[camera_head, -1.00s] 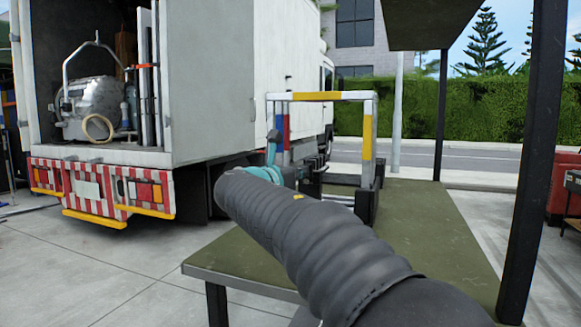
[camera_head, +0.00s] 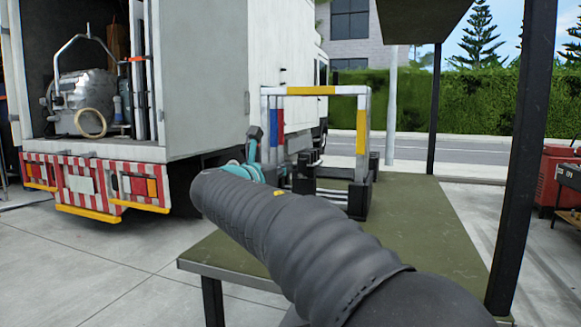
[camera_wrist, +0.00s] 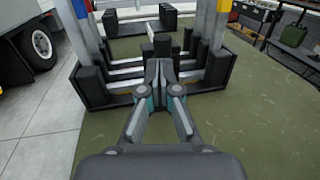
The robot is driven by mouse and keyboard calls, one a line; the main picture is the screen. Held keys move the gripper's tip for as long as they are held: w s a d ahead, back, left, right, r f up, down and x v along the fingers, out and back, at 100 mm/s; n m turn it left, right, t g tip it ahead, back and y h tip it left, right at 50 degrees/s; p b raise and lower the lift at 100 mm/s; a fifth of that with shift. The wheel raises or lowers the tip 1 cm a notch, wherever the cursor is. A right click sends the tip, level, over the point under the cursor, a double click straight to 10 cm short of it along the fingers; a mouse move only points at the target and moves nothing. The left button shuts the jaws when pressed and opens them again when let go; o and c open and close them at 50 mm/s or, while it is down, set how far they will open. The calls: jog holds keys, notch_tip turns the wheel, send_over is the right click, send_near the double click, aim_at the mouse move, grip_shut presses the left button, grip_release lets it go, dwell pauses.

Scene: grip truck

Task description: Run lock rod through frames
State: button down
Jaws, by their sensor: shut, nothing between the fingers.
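The frames (camera_head: 362,125) stand upright on the green table, with white, yellow, red and blue bars on black feet. In the wrist view several frame posts rise on the left and right from black base blocks (camera_wrist: 98,88), with grey bars between them. My gripper (camera_wrist: 159,70) is shut and empty, its fingertips in front of the gap between the posts. A dark block with a pale bar end (camera_wrist: 150,32) shows just beyond the fingertips; I cannot tell if it is the lock rod. In the head view my arm hides most of my gripper.
The green table (camera_head: 425,215) has free room right of the frames. A dark post (camera_head: 515,150) stands at its right edge. A white truck (camera_head: 205,75) stands at the left. A bench with items (camera_wrist: 292,40) is at the right.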

jog(key=v, duration=0.9)
jog(key=shift+s+b, duration=0.2)
jog(key=shift+b, duration=0.1)
